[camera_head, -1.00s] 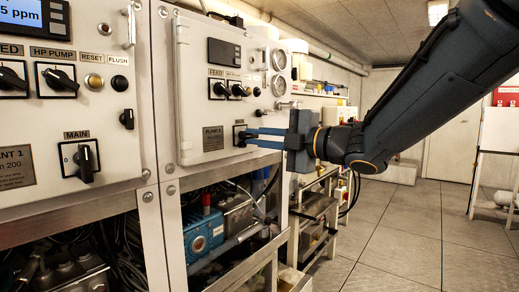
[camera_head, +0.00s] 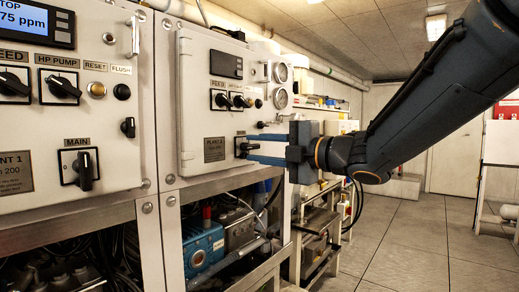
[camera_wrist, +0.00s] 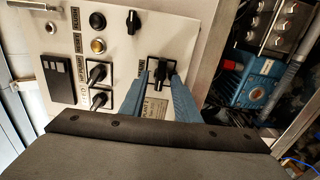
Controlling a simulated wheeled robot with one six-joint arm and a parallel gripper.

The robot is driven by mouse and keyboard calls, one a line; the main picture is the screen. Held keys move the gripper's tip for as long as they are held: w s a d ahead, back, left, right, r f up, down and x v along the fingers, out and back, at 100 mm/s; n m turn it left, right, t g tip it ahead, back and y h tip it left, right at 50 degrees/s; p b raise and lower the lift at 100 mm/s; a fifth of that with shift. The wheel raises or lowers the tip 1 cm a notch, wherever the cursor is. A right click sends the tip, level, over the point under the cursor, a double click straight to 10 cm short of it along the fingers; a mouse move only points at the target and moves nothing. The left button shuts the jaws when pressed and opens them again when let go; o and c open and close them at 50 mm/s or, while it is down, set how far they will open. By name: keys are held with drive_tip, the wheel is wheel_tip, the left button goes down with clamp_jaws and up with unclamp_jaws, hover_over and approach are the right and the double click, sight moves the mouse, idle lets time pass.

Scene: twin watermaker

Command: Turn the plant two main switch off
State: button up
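The plant two panel (camera_head: 205,110) stands right of the plant one panel. Its main switch (camera_head: 242,148) is a black rotary knob on a square plate at the lower right, also in the wrist view (camera_wrist: 161,68). The knob's handle seems to lie sideways, partly hidden by the fingers. My gripper (camera_head: 250,148) is at this switch. Its two blue fingers are apart, one above and one below the knob in the head view. In the wrist view my gripper (camera_wrist: 160,76) has a finger on each side of the knob; contact cannot be told.
The plant one panel (camera_head: 35,120) has its own main switch (camera_head: 84,169) at the left, handle upright. Above plant two's main switch are smaller knobs (camera_head: 238,101) and a display (camera_head: 226,64). Blue pump equipment (camera_head: 203,245) sits below. Tiled floor (camera_head: 410,235) at the right is clear.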

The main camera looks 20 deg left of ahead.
drive_tip(key=shift+s+d, duration=0.1)
drive_tip(key=shift+d, duration=0.4)
drive_tip(key=v, duration=0.7)
drive_tip(key=shift+a, duration=0.1)
